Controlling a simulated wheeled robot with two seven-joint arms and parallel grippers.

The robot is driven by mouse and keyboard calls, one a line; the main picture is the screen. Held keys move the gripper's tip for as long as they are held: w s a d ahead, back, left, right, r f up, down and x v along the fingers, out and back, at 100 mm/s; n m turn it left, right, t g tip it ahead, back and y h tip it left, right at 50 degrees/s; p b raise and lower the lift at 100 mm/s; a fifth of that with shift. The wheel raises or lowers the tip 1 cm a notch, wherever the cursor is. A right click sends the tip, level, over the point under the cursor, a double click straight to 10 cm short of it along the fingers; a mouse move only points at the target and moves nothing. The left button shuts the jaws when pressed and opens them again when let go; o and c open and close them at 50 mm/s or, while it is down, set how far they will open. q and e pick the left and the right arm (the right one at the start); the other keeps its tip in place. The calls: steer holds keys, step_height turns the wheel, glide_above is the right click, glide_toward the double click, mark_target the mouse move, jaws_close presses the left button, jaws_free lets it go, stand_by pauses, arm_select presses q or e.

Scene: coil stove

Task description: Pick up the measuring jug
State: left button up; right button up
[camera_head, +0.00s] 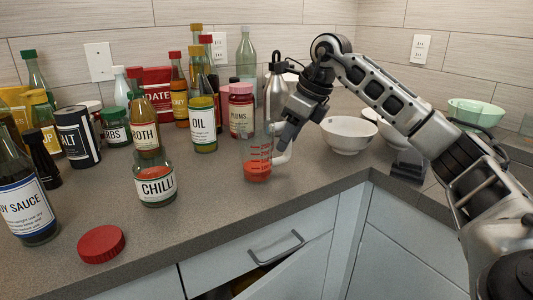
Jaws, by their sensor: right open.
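The measuring jug (258,158) is clear with red markings and a little red content at its bottom. It stands upright on the grey counter, with its pale handle (283,152) on the right side. My right gripper (284,136) reaches down from the upper right and is at the handle's upper part, just right of the jug's body. It is open; its fingers are partly hidden, and I cannot tell whether they touch the handle. My left gripper is not in view.
An oil jar (203,130), a plums jar (241,112) and a chilli jar (154,182) stand left of the jug. A white bowl (348,137) is to the right. A red lid (101,244) lies at front left. A drawer below the counter (200,220) is ajar.

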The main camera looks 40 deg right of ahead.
steer(key=shift+w+a+f, duration=0.1)
steer(key=shift+w+f, duration=0.15)
steer(key=shift+f, duration=0.4)
jaws_close()
steer(key=shift+r, duration=0.15)
steer(key=shift+r, duration=0.25)
steer(key=r, duration=0.3)
steer(key=shift+s+a+r+p, duration=0.2)
steer(key=shift+a+p, duration=0.05)
steer(key=shift+p, duration=0.15)
steer(key=s+a+r, duration=0.8)
steer(key=s+r, duration=0.1)
steer(key=s, duration=0.1)
steer(key=shift+s+a+p, duration=0.15)
steer(key=shift+s+p, duration=0.15)
steer(key=shift+p, duration=0.05)
